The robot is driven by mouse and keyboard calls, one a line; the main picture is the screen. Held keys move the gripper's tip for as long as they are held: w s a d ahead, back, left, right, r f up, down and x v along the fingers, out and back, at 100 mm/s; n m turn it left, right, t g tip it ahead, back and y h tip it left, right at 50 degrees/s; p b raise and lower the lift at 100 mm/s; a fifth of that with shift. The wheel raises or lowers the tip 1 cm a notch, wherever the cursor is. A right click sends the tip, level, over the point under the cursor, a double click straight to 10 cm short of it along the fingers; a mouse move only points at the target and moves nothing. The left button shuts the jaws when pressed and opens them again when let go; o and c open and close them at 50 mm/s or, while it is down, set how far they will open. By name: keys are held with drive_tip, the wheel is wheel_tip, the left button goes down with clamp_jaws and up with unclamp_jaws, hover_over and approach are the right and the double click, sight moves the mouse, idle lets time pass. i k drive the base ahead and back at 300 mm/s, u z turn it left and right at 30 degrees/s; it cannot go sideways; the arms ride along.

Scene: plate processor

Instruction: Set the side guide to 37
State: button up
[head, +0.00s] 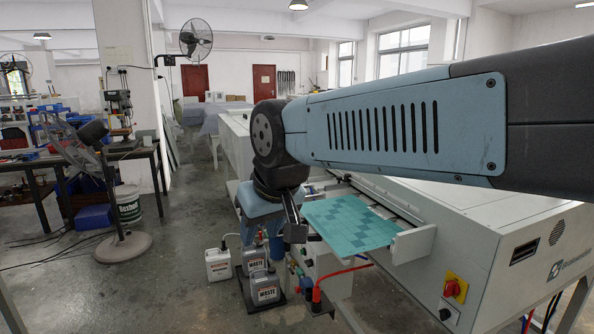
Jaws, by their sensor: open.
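The plate processor (455,225) is a long, light grey machine at the right. A teal patterned plate (350,222) lies at its near-left feed end. A light grey upright block (412,244) stands at the plate's right edge; I cannot tell whether it is the side guide. No scale or number is readable. My gripper (294,222) hangs below my wrist at the plate's left edge, by the feed end. It is open, seen small and from the side. I cannot tell whether it touches anything. My arm crosses the upper right and hides part of the machine.
A red and yellow switch (455,289) sits on the machine's near face. Grey waste canisters (264,287) and a white canister (218,265) stand on the floor below the feed end. A fan (122,244) and bench (30,165) stand left.

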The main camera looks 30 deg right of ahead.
sight(339, 186)
drive_tip(key=z, duration=0.15)
drive_tip(key=i, duration=1.05)
drive_tip(key=z, duration=0.65)
drive_tip(key=i, duration=0.35)
drive_tip(key=z, duration=0.2)
drive_tip(key=k, duration=0.85)
drive_tip(key=z, duration=0.2)
drive_tip(key=i, duration=0.9)
drive_tip(key=u, duration=0.1)
